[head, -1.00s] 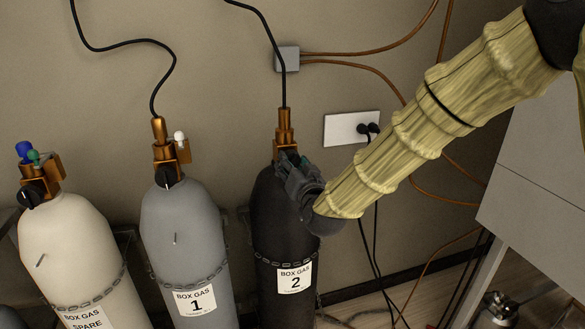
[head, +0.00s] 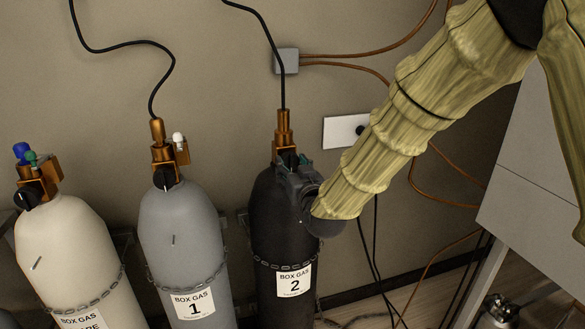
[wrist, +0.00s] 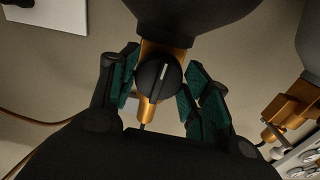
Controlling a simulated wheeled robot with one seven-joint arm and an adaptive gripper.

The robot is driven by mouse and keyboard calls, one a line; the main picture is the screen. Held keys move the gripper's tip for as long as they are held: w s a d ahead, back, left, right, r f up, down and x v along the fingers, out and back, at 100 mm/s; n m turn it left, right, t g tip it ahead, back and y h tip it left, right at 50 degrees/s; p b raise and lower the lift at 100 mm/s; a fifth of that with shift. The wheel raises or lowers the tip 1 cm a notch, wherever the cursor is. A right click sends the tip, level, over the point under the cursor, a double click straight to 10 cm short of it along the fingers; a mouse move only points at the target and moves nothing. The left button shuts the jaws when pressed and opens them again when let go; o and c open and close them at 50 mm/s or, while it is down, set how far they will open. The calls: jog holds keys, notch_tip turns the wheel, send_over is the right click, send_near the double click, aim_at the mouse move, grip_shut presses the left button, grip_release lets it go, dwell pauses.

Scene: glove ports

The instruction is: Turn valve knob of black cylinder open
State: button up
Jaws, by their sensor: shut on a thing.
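The black cylinder (head: 270,222), labelled BOX GAS 2, stands upright against the wall, and its body shows at the top of the wrist view (wrist: 185,12). Its brass valve (head: 283,130) sits on top. The black valve knob (wrist: 158,82) with a white pointer line is in the middle of the wrist view. The line runs nearly upright there, slightly tilted. My gripper (head: 292,168) is at the valve, with its green-padded fingers on either side of the knob, shut on it. In the head view my gripper mostly hides the knob.
A grey cylinder (head: 183,235), labelled 1, and a cream cylinder (head: 65,255) stand to the left. A chain (head: 268,262) crosses the black cylinder. A wall outlet (head: 340,130) with black cords is behind my arm. A grey cabinet (head: 540,170) stands at the right.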

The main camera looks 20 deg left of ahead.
jog(key=shift+d+f, duration=0.1)
jog(key=shift+f, duration=0.1)
jog(key=o, duration=1)
jog(key=shift+r, duration=0.1)
jog(key=shift+s, duration=0.1)
jog(key=v, duration=1.2)
